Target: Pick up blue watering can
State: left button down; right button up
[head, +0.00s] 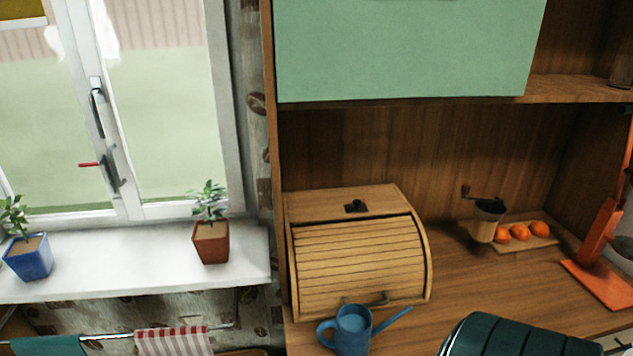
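The blue watering can (352,334) stands upright near the front edge of the wooden counter, at the bottom middle of the head view. Its round handle is on the left and its spout points up to the right. Its base is at the bottom edge of the picture. It is just in front of the wooden bread box (358,262). Neither of my grippers shows in this view.
A dark green ribbed object (515,338) is at the bottom right. A coffee grinder (486,220), oranges on a board (535,243) and an orange stand (600,284) are further back. Potted plants (211,240) stand on the windowsill. Counter between bread box and grinder is clear.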

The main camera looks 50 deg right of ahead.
aim_at(353, 324)
jog(key=z, duration=1.75)
